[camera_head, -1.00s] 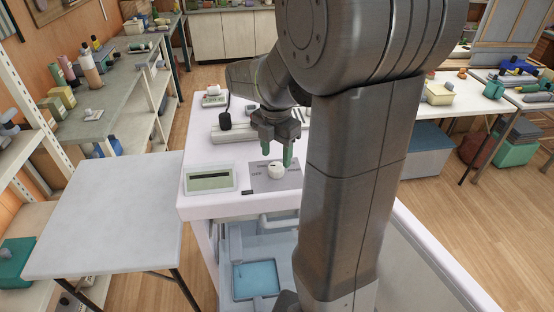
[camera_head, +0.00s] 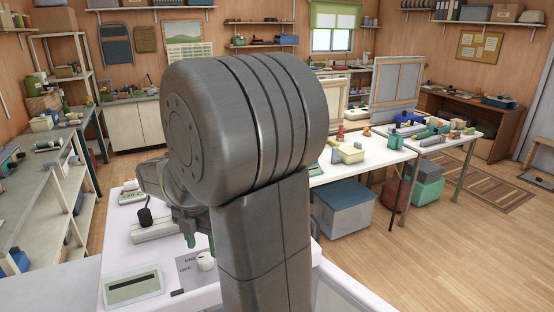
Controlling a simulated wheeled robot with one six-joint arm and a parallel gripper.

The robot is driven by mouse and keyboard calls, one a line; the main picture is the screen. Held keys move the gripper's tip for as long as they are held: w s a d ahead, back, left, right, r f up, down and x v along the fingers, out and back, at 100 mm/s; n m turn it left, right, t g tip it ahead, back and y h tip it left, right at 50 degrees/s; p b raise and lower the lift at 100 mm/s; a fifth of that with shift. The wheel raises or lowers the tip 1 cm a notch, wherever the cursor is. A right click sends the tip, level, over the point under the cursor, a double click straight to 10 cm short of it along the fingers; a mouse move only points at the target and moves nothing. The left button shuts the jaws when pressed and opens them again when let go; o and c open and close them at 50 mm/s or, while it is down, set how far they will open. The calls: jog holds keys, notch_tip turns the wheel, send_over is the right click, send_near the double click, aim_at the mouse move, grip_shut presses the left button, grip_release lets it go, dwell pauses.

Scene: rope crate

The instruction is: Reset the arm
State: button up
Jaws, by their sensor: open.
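My arm fills the middle of the view, bent over the white table (camera_head: 205,297). The gripper looks apart from the knob and holds nothing that I can see.
A box with a dark display (camera_head: 133,287) lies left of the plate. A dark object on a grey base (camera_head: 150,224) stands behind. A long side table (camera_head: 340,171) with several items is on the right, a blue-grey bin (camera_head: 345,206) under it. Open wooden floor lies at right.

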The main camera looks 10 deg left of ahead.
aim_at(204, 256)
notch_tip(204, 256, down, 5)
jog(key=b, duration=0.4)
jog(key=shift+f, duration=0.15)
jog(key=shift+r+m, duration=0.2)
jog(key=shift+m, duration=0.2)
jog(key=shift+r+m, duration=0.1)
jog(key=shift+m, duration=1.7)
